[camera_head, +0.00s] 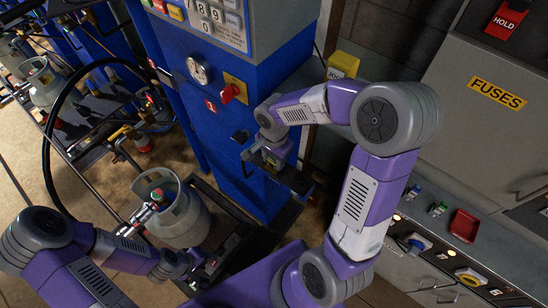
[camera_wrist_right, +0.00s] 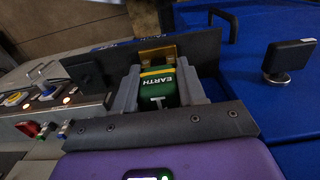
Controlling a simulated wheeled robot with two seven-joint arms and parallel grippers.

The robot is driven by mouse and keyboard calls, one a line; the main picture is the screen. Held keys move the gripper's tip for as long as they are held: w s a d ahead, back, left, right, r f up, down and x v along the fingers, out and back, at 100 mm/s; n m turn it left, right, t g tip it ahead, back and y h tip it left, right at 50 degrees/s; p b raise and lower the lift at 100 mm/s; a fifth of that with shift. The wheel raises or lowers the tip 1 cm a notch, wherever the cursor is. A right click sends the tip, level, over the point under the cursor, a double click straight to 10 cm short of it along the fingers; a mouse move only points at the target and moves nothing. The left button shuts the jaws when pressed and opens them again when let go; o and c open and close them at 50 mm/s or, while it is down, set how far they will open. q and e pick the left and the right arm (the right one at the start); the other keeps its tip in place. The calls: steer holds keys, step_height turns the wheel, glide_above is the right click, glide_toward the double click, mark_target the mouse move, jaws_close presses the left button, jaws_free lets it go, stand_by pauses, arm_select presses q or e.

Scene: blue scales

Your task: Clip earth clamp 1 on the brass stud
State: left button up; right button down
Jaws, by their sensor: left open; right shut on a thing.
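The earth clamp (camera_wrist_right: 157,85), green with a yellow band and the word EARTH, sits between the grey fingers of my right gripper (camera_wrist_right: 158,95) in the right wrist view. The gripper is shut on it. A brass-coloured piece (camera_wrist_right: 158,54) shows just beyond the clamp; I cannot tell whether it is the stud or whether the clamp touches it. In the head view my right gripper (camera_head: 272,160) is beside the blue column, and the clamp is too small to make out clearly. My left gripper (camera_head: 205,263) is open at the lower left, near the grey gas cylinder.
The blue scale column (camera_head: 265,90) stands beside my right gripper. A grey cylinder (camera_head: 180,222) stands on the scale near my left arm. A grey fuse cabinet (camera_head: 485,120) and a control panel with a red tray (camera_head: 465,226) are at the right. A black hose (camera_head: 47,150) arches at left.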

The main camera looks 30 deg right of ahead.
steer(key=shift+f, duration=0.1)
steer(key=c, duration=0.6)
jaws_free()
steer(key=shift+o, duration=0.2)
step_height(320, 180, up, 8)
steer(key=shift+f+p, duration=0.2)
steer(key=shift+p, duration=0.45)
